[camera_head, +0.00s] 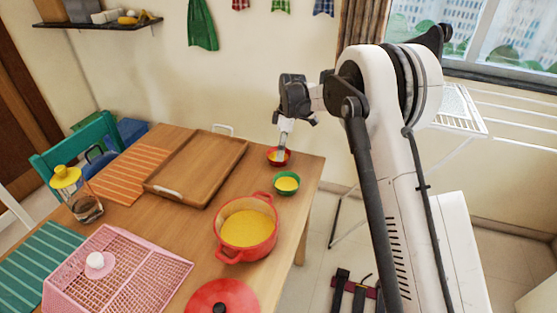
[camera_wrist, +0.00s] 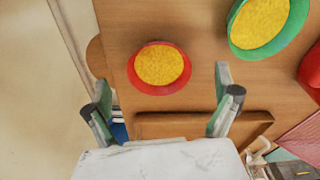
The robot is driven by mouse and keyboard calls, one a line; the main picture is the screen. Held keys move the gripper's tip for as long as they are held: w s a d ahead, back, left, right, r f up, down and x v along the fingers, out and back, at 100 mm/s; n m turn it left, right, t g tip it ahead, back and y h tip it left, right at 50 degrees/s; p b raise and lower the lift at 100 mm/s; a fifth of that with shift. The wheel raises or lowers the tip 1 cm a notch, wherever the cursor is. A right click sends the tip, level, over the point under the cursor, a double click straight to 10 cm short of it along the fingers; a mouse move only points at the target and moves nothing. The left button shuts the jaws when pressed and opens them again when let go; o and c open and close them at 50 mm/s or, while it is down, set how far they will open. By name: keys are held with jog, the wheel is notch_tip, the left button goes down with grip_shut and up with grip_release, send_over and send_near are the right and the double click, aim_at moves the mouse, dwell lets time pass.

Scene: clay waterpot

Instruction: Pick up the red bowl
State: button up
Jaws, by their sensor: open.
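The red bowl (camera_head: 272,160) stands near the far right corner of the wooden table, with yellow contents inside. In the wrist view the red bowl (camera_wrist: 160,90) sits between and beyond my two fingers, with its whole rim visible. My gripper (camera_head: 283,151) is over the bowl in the head view and partly covers it. In the wrist view my gripper (camera_wrist: 163,84) is open and empty, with one finger to each side of the bowl. I cannot tell if a finger touches it.
A green bowl (camera_head: 285,194) with yellow contents stands close in front of the red bowl. A red pot (camera_head: 245,255) stands nearer. A wooden tray (camera_head: 196,167) lies to the left. The table's right edge is close by. A pink mesh cover (camera_head: 135,275) is at the front left.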

jog(key=f, duration=0.2)
jog(key=a+f, duration=0.1)
jog(key=f, duration=0.2)
jog(key=shift+w+a, duration=0.2)
jog(key=c, duration=1.2)
jog(key=shift+r, duration=0.15)
notch_tip(320, 180, up, 4)
jog(key=shift+f, duration=0.1)
jog(key=s+a+r, duration=0.2)
jog(key=a, duration=0.1)
jog(key=s+a+r, duration=0.2)
jog(key=a, duration=0.1)
jog(key=s+a+r, duration=0.2)
jog(key=a+r, duration=0.1)
jog(key=shift+s+a+p, duration=0.2)
jog(key=shift+a+p, duration=0.1)
jog(key=shift+a, duration=0.1)
